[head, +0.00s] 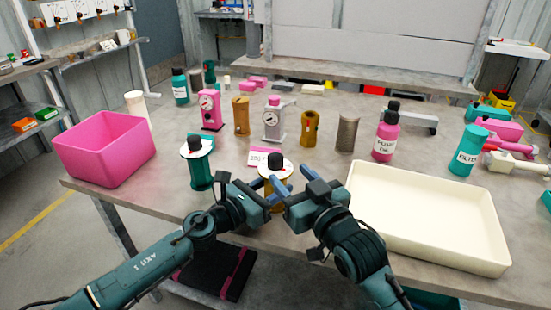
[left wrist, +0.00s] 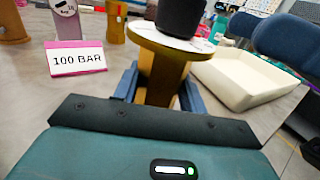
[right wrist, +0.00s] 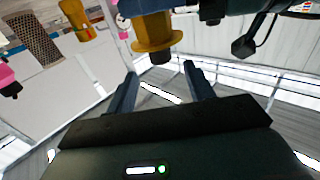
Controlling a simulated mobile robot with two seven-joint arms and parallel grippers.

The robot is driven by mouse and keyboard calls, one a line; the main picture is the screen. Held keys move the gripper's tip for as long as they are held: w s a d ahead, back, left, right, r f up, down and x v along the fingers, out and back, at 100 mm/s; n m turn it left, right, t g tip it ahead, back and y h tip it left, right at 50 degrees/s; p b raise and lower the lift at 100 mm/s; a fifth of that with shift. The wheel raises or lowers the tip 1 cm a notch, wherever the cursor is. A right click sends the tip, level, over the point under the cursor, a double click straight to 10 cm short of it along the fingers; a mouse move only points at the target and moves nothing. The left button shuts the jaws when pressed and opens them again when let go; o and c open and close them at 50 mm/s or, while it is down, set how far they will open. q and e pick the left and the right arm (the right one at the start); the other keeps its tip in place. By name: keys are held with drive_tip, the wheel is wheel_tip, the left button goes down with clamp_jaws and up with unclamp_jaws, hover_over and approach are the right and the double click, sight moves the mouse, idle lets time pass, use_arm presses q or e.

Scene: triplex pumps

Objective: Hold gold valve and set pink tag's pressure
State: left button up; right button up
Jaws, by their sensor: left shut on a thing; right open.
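The gold valve (head: 266,187) stands upright near the table's front edge, with a white dial plate and a black knob (head: 276,162) on top. My left gripper (head: 262,195) is shut on its gold body, and the fingers flank the stem in the left wrist view (left wrist: 160,90). My right gripper (head: 290,185) is open and empty beside the valve's upper part; in the right wrist view the knob (right wrist: 160,57) is just beyond its fingertips. The pink-edged tag (left wrist: 77,58) reads "100 BAR" and stands behind the valve. The dial marks and pointer are unreadable.
A teal valve (head: 196,170) stands left of the gold one. A pink bin (head: 105,155) is at the left edge, a cream tray (head: 440,235) at the right. Pumps with gauges (head: 210,110), gold cylinders (head: 241,118) and bottles (head: 385,140) stand behind.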

sight(280, 163)
drive_tip(key=x, duration=0.7)
drive_tip(key=shift+w+a, duration=0.25)
drive_tip(key=shift+c, duration=0.3)
drive_tip(key=c, duration=0.9)
drive_tip(key=shift+d+y, duration=0.1)
drive_tip(key=shift+y, duration=0.2)
